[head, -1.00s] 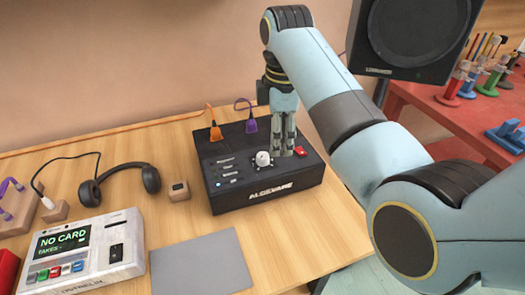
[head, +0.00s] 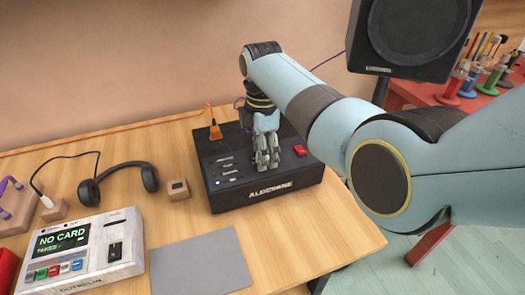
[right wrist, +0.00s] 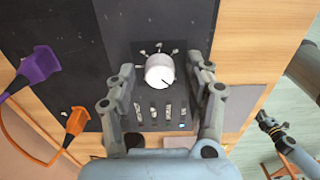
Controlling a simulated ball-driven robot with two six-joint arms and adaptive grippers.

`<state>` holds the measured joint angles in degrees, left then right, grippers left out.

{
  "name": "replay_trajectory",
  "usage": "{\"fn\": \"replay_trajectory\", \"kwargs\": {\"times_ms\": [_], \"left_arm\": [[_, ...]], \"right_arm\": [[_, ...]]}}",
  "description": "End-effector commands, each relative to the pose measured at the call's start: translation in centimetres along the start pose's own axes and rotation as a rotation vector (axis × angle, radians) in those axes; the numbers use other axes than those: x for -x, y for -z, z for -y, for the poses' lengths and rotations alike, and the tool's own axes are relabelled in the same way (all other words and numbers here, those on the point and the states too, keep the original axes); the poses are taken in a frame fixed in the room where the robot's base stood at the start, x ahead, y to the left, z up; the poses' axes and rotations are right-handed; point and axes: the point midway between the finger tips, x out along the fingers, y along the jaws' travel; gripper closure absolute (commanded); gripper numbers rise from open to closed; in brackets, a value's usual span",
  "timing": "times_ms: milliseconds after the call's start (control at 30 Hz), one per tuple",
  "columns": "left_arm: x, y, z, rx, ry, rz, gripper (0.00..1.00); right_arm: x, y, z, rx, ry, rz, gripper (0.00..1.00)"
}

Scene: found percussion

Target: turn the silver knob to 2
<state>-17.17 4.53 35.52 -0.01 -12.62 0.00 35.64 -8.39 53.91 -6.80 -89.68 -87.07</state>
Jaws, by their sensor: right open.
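The silver knob (right wrist: 160,70) has a pale top with a dark pointer line toward the lower right in the right wrist view. Small marks sit around it, but I cannot read their numbers. It is on the black box (head: 225,200); in the head view my gripper hides it. My right gripper (head: 266,163) points down at the box. In the right wrist view its open fingers (right wrist: 162,75) stand on either side of the knob, with gaps visible. My left gripper (right wrist: 268,122) shows small at the right of that view, its jaws unclear.
Sliders (right wrist: 160,112) lie beside the knob, and a red button (head: 300,150) is on the box's right. An orange plug (head: 215,131) and a purple plug (right wrist: 38,66) stand at its back. Headphones (head: 150,178), a card reader (head: 85,250) and a grey mat (head: 200,264) lie nearby.

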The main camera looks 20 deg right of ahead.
Motion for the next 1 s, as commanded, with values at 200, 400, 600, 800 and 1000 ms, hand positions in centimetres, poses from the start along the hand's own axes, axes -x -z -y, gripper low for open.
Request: {"fn": "replay_trajectory", "kwargs": {"times_ms": [200, 400, 600, 800, 1000], "left_arm": [[0.01, -0.05, 0.02, 0.0, 0.0, 0.001, 1.0], [0.01, -0.06, 0.02, 0.0, 0.0, 0.001, 1.0], [0.01, -0.07, 0.03, 0.0, 0.0, 0.001, 1.0], [0.08, -0.06, 0.05, 0.0, 0.001, 0.001, 1.0], [0.63, 0.02, 0.11, 0.0, 0.001, 0.0, 1.0]], "right_arm": [[-0.03, -0.02, -0.03, -0.001, -0.001, 0.0, 0.48], [-0.02, -0.03, -0.02, -0.001, -0.001, 0.0, 0.7], [-0.03, -0.03, -0.01, -0.001, 0.0, 0.0, 0.96], [0.0, -0.04, 0.0, -0.006, 0.0, 0.0, 1.0], [0.12, -0.03, 0.01, -0.055, 0.001, 0.001, 1.0]]}}
